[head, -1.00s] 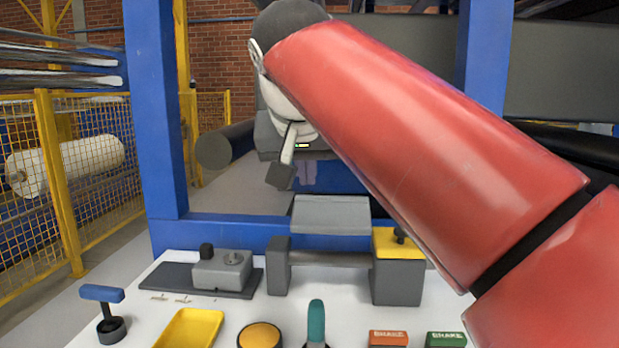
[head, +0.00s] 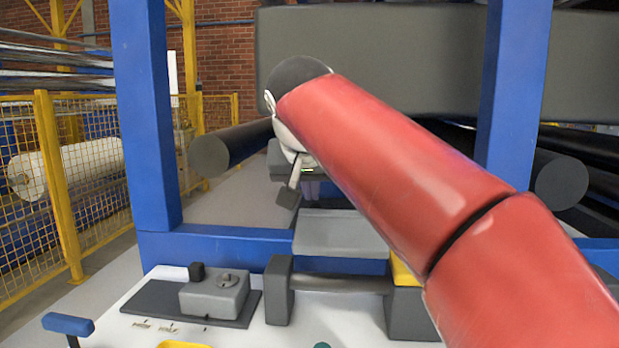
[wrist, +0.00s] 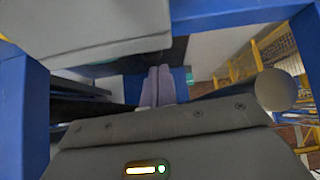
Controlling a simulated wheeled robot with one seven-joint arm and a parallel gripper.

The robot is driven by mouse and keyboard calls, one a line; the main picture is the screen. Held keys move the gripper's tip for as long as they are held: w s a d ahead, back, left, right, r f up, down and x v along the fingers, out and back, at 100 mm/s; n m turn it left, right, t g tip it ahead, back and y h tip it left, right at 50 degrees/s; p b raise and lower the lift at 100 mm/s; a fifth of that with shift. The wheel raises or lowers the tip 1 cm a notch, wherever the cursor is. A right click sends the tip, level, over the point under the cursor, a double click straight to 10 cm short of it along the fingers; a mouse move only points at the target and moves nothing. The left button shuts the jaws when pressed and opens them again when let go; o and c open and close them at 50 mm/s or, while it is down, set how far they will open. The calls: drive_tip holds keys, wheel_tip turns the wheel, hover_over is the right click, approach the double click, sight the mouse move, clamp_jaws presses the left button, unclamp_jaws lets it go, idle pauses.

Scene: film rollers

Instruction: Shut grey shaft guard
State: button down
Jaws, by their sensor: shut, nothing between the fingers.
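The grey shaft guard (head: 343,232) is a flat grey plate. It stands raised and tilted behind the bare shaft (head: 338,284), which runs between two dark grey supports. The guard is open, off the shaft. My gripper (head: 311,188) hangs beyond and above the guard's upper edge in the head view, partly hidden by my red arm. In the wrist view my pale fingers (wrist: 157,88) are together and empty. A large grey plate at the upper left (wrist: 90,25) there looks like the guard, apart from the fingers. I cannot tell the exact gap.
A grey box with knobs (head: 215,292) sits on a dark plate left of the shaft. A yellow-topped block (head: 401,271) at the right support is partly hidden by my arm. Blue posts (head: 146,110) and a blue crossbar frame the space. A dark roller (head: 228,148) lies behind.

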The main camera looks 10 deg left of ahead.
drive_tip(key=shift+x, duration=1.1)
